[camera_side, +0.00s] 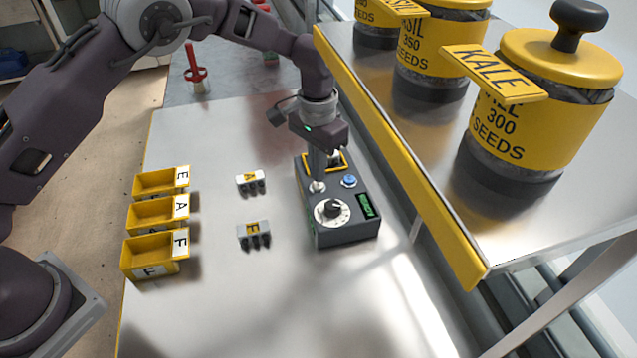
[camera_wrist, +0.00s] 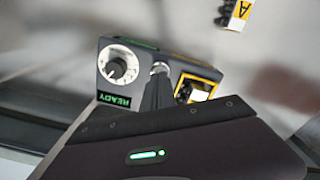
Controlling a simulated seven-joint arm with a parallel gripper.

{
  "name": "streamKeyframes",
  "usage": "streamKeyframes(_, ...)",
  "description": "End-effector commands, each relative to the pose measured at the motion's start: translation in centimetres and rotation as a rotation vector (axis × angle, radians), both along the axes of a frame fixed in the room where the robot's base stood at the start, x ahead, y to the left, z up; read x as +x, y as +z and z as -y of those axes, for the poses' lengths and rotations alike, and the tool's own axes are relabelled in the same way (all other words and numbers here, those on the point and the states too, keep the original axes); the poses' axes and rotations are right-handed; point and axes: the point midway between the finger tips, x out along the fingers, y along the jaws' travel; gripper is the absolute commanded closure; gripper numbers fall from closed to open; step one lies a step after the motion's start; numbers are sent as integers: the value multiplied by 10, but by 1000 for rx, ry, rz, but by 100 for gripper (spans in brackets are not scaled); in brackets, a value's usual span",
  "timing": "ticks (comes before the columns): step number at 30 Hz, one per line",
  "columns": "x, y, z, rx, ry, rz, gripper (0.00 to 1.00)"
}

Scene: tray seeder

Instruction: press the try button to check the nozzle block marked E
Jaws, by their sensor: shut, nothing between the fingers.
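The dark control box (camera_side: 345,232) stands on the metal table, with a blue button (camera_side: 349,181), a white dial (camera_side: 332,211) and a green display (camera_side: 367,206). The display (camera_wrist: 114,100) reads READY in the wrist view. A small silver round control (camera_wrist: 160,68) is at my fingertips. My gripper (camera_side: 317,180) is shut and empty, pointing down at that control; I cannot tell whether it touches. A yellow-framed slot (camera_wrist: 198,88) holds a pale block, its letter not readable. The blue button is hidden in the wrist view.
A block marked A (camera_side: 250,182) and another lettered block (camera_side: 253,234) lie left of the box. Yellow bins E (camera_side: 160,183), A (camera_side: 157,215) and F (camera_side: 153,254) stand further left. A raised shelf with a yellow edge (camera_side: 400,165) and seed jars is on the right.

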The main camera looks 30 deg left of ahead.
Motion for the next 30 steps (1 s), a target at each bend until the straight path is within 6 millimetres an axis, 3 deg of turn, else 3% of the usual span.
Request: streamKeyframes(30,0,-16,0,0,0,0,100)
